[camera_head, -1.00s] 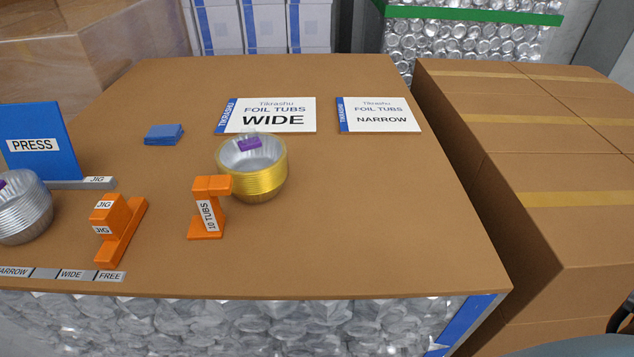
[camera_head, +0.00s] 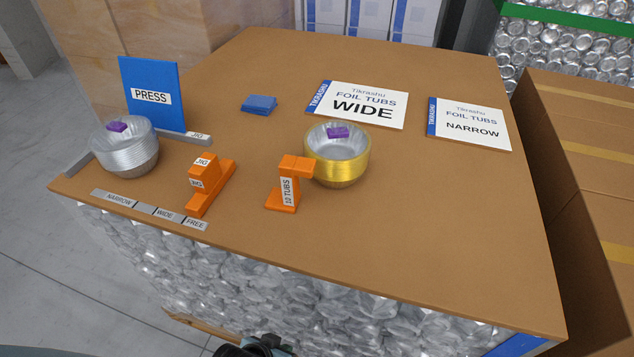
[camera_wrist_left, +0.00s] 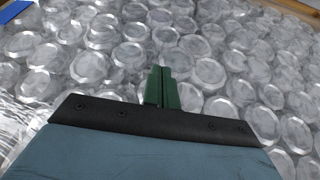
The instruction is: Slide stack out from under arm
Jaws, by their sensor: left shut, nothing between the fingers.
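A gold stack of foil tubs (camera_head: 338,165) stands on the brown table, with a purple piece (camera_head: 337,132) inside its top tub. An orange gauge labelled 10 TUBS (camera_head: 287,188) stands at its left, and its arm reaches to the stack's left rim. A silver stack of tubs (camera_head: 124,150), also with a purple piece inside, stands at the left by the blue PRESS board (camera_head: 152,95). My left gripper (camera_wrist_left: 163,88) is shut and empty, in front of the bagged tubs below the table. Only a dark part of that arm shows at the bottom of the head view. My right gripper is not in view.
An orange JIG block (camera_head: 209,187) stands between the silver stack and the gauge. A grey label strip (camera_head: 150,210) lies along the front left edge. A blue block (camera_head: 259,104) and WIDE and NARROW signs are farther back. The table's right front is clear.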

